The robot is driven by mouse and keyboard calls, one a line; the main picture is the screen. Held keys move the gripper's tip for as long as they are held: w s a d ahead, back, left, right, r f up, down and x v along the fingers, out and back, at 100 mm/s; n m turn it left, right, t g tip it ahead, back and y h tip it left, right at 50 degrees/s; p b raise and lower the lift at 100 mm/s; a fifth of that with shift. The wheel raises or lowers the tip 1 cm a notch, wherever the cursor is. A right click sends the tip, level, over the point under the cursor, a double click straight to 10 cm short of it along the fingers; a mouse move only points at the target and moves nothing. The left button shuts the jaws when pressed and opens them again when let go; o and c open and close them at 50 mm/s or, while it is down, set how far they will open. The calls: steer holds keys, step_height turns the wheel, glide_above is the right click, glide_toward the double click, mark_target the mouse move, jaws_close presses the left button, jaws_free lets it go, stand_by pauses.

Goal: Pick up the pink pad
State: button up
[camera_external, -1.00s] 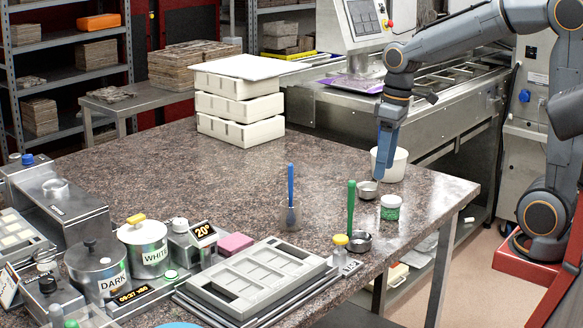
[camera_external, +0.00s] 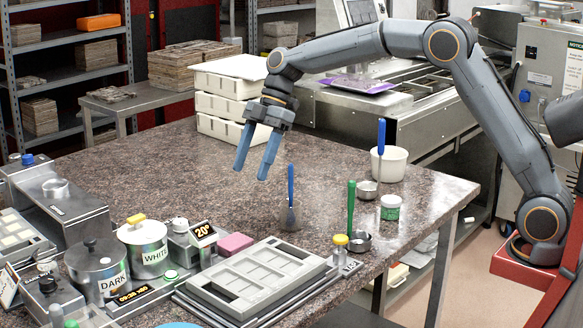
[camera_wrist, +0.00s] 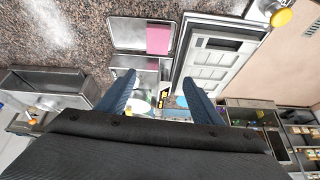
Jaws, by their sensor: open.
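In the wrist view the pink pad (camera_wrist: 158,40) shows near the top middle, on a metal-rimmed surface. My gripper (camera_external: 251,172) is open and empty, fingers pointing down, in the air above the counter and up beyond the pad in the external view. In the wrist view its blue fingertips (camera_wrist: 158,85) are apart, with nothing between them.
The grey mould tray (camera_external: 262,279) lies right of the pad. The WHITE pot (camera_external: 148,256) and display unit (camera_external: 190,243) stand left. A white tub (camera_external: 389,165) stands at the right. The counter's middle is clear.

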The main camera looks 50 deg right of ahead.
steer(key=w+a+f, duration=0.1)
steer(key=f, duration=0.1)
glide_toward(234, 241)
steer(key=shift+n, duration=0.4)
steer(key=shift+p+x, duration=1.7)
steer(key=shift+x, duration=2.45)
steer(key=shift+d, duration=0.1)
steer(key=c, duration=0.8)
